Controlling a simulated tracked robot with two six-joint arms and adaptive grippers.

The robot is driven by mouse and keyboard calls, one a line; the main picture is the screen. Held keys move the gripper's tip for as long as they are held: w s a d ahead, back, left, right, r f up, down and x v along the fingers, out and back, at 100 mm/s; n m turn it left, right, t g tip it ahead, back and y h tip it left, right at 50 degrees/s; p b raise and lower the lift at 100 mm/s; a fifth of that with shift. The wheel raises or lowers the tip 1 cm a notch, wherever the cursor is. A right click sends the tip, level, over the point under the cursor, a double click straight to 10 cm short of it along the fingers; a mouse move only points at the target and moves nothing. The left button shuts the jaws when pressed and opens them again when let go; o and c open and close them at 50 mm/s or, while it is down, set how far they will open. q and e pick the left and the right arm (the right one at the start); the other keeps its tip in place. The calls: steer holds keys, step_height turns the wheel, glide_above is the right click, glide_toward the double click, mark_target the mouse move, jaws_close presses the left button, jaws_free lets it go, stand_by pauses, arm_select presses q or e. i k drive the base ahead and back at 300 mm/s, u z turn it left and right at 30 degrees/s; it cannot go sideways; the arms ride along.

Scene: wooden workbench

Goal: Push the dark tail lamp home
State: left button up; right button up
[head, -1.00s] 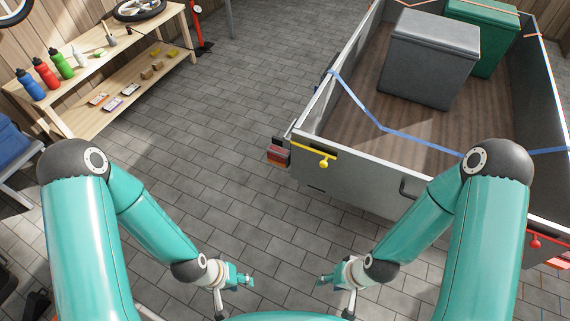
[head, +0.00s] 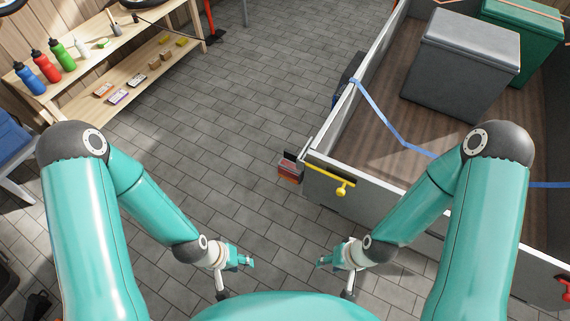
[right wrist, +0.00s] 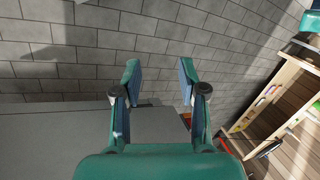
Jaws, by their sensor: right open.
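The tail lamp (head: 289,172) sits at the near left corner of the grey trailer (head: 400,216). It has a red face and a dark piece above it. I cannot tell how far it is seated. My left gripper (head: 248,261) is in front of me, below and left of the lamp in the head view, with no object visible in it; its jaw gap is too small to tell. My right gripper (head: 322,261) is below and right of the lamp, apart from it. In the right wrist view, my right gripper (right wrist: 160,85) is open and empty.
A yellow latch handle (head: 342,188) sticks out on the tailgate right of the lamp. A blue strap (head: 385,118) crosses the trailer, which holds a grey box (head: 462,65) and a green box (head: 525,35). A wooden shelf (head: 120,65) stands left. The paved floor between is clear.

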mark_target(287, 169)
steer(key=i, duration=0.4)
steer(key=u, duration=0.3)
steer(key=k, duration=1.35)
steer(key=z, duration=0.6)
steer(key=i, duration=0.5)
